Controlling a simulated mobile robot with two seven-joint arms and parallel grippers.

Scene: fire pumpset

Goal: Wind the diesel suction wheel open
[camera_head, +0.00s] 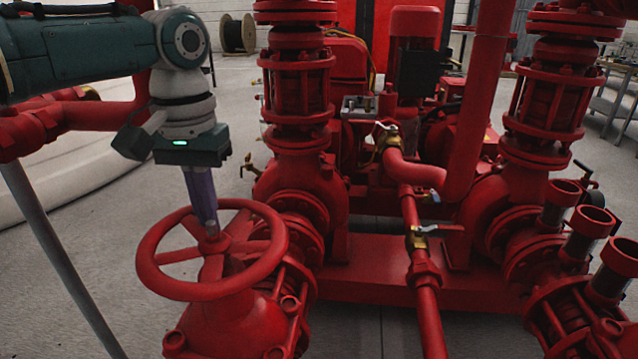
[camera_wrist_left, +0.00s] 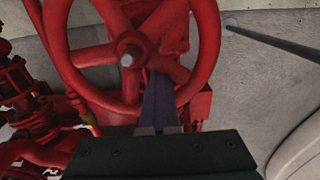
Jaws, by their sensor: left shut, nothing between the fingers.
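The red suction handwheel (camera_head: 270,270) sits level on its red valve at the lower left of the head view. In the left wrist view the wheel (camera_wrist_left: 210,50) fills the upper middle, with its grey hub nut at its centre. My left gripper (camera_head: 208,226) points down at the wheel, with its purple fingers together and nothing between them. In the left wrist view the left gripper's fingers (camera_wrist_left: 160,90) reach in over the rim, their tips beside the hub among the spokes. I cannot tell whether they touch a spoke. My right gripper is not in view.
Red pump pipework (camera_head: 300,100) stands just right of the wheel. A thin pipe with a brass lever valve (camera_head: 425,235) runs down the middle. Open red pipe ends (camera_head: 590,220) stand at the right. A grey pole (camera_head: 60,255) slants at the left, with bare floor around it.

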